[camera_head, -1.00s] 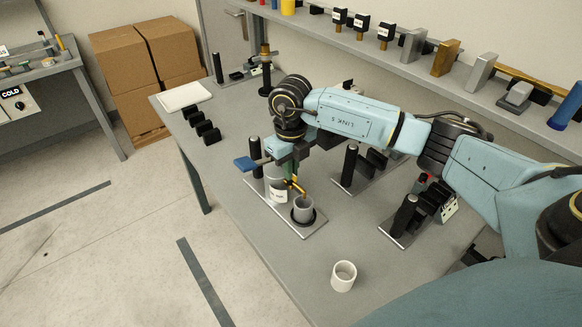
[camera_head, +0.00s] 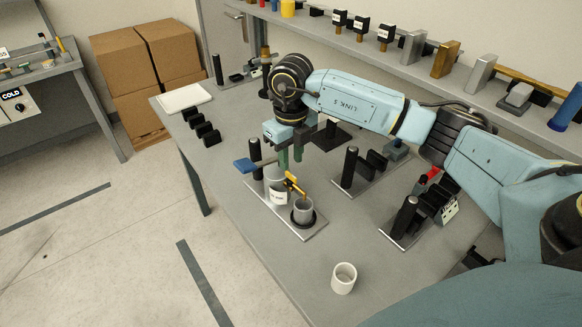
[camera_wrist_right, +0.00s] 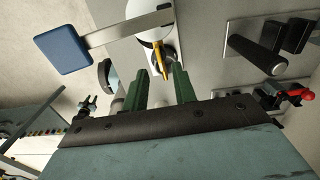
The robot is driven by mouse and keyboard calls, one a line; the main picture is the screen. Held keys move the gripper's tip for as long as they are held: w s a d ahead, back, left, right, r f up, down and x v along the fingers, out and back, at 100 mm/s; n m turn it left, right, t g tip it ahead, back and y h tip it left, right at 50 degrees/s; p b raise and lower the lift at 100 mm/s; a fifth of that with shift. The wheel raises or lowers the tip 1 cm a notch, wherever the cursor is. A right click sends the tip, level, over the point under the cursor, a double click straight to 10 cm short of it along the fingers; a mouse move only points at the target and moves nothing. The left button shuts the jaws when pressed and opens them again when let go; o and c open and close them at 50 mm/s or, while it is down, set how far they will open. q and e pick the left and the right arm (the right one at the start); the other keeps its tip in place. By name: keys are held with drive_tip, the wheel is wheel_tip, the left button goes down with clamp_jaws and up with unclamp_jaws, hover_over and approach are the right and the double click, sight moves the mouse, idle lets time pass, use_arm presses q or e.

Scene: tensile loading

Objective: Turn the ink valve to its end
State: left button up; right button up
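A white labelled canister (camera_head: 276,195) with a yellow valve and spout (camera_head: 293,184) stands on a metal base plate. A grey cup (camera_head: 303,211) stands in a dark ring in front of it. A blue paddle (camera_head: 246,165) reaches out to the left. My right gripper (camera_head: 291,158) is open and empty, its green fingers apart, behind and above the valve. In the right wrist view, the yellow valve part (camera_wrist_right: 163,66) shows just beyond the gap between the fingertips (camera_wrist_right: 158,80), apart from them. The blue paddle (camera_wrist_right: 63,49) is at upper left. My left gripper is not in view.
A black post (camera_head: 255,155) stands on the canister's plate. Other fixtures with black handles (camera_head: 350,166) stand to the right, one with a red part (camera_head: 433,173). A white cup (camera_head: 344,278) stands at the front. The table's front left is clear.

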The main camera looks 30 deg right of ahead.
wheel_tip(320, 180, up, 9)
idle(0.5)
